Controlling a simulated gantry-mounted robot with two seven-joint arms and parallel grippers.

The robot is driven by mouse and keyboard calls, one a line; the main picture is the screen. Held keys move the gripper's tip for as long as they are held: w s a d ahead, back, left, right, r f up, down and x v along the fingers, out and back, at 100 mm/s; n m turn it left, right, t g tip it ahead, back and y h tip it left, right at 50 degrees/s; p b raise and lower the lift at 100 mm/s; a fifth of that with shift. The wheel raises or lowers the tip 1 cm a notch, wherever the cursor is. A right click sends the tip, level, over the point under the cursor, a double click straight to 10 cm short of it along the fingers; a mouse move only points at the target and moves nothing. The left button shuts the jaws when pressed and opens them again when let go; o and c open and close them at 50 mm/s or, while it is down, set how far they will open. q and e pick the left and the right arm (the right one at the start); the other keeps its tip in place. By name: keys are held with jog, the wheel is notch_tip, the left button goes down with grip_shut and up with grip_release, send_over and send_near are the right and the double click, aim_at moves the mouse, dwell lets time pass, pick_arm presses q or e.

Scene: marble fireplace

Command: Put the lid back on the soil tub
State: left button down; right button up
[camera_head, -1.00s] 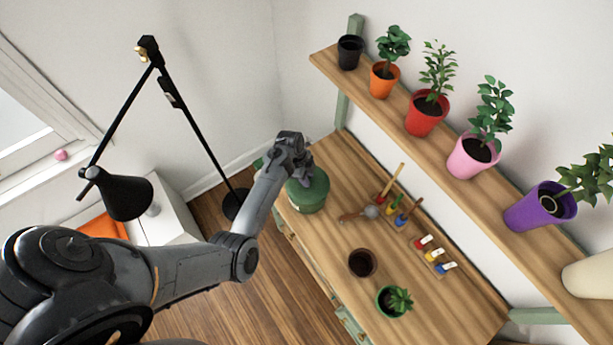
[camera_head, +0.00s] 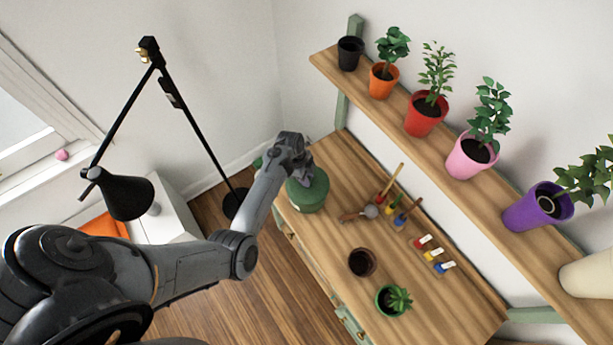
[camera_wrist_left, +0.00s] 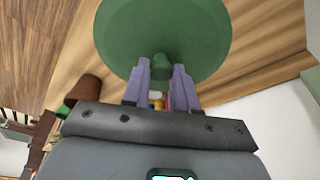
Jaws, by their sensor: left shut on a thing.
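The green soil tub (camera_head: 309,206) stands at the far left end of the wooden bench. A round green lid (camera_wrist_left: 165,25) fills the top of the left wrist view, with a small green knob (camera_wrist_left: 161,66) at its near part. My left gripper (camera_head: 302,172) is over the tub, and its two pale purple fingers are shut on the lid's knob. In the head view the lid is over the tub's mouth, partly hidden by the gripper. I cannot tell whether it is fully seated. My right gripper is in neither view.
The bench (camera_head: 325,242) also holds a trowel (camera_head: 358,213), small tools in a rack (camera_head: 392,205), colored labels (camera_head: 433,255), a brown pot (camera_head: 361,262) and a green potted plant (camera_head: 392,300). A shelf of potted plants (camera_head: 395,92) runs above. A black lamp (camera_head: 125,195) stands left.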

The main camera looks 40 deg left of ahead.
pick_arm(q)
jog(key=shift+r+p, duration=0.1)
jog(key=shift+p, duration=0.2)
dwell(0.9)
jog(key=shift+f, duration=0.2)
jog(key=shift+p, duration=0.45)
dwell(0.4)
dwell(0.3)
jog(key=shift+c, duration=1.6)
grip_release()
jog(key=shift+r, duration=0.1)
